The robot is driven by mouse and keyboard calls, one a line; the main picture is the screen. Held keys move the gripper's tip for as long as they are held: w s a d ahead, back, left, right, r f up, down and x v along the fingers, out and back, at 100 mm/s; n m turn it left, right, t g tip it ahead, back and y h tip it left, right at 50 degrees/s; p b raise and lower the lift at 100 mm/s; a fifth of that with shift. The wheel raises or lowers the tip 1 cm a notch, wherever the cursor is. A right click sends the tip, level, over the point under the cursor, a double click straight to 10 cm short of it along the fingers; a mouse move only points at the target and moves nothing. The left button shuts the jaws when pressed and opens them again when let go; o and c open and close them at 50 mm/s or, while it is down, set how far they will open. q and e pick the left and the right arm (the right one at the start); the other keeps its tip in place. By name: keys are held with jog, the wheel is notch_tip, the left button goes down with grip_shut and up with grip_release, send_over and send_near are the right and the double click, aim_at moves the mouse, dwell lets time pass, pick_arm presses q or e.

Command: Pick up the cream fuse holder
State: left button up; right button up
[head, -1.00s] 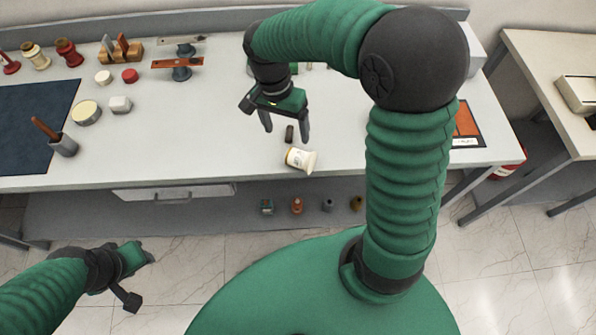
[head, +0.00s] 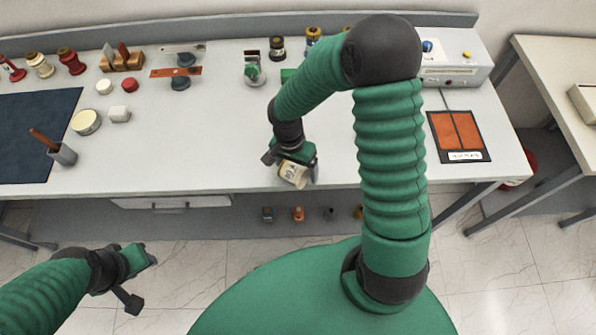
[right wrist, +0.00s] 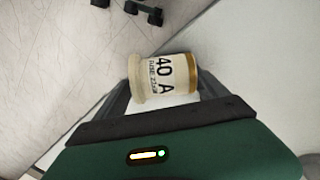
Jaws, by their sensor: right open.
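The cream fuse holder (head: 292,174) lies on its side near the front edge of the workbench. In the right wrist view the fuse holder (right wrist: 165,78) shows "40 A" print, a wide cream flange at its left end and a gold-brown band at its right end. My right gripper (head: 297,170) is open and right over it. In the right wrist view its fingers lie on either side of the holder, one near each end; contact cannot be told. My left gripper (head: 142,262) hangs low at the left, away from the bench; its jaw opening is unclear.
The workbench (head: 220,140) is clear to the left of the holder. An orange panel (head: 457,133) lies at the right. Several small parts sit on the lower shelf.

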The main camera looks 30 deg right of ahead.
jog(key=shift+s+d, duration=0.2)
jog(key=shift+d, duration=0.15)
jog(key=shift+c, duration=0.7)
jog(key=shift+f, duration=0.1)
jog(key=shift+c, duration=1.2)
jog(key=shift+w+a, duration=0.2)
jog(key=shift+a, duration=0.4)
jog(key=c, duration=0.5)
jog(key=shift+a, duration=0.5)
jog(key=c, duration=0.4)
pick_arm(q)
jog(key=shift+w+a+f, duration=0.1)
jog(key=shift+a+f, duration=0.05)
jog(key=shift+a, duration=0.45)
pick_arm(e)
jog(key=shift+d+r, duration=0.1)
jog(key=shift+r, duration=0.1)
jog(key=shift+c, duration=0.2)
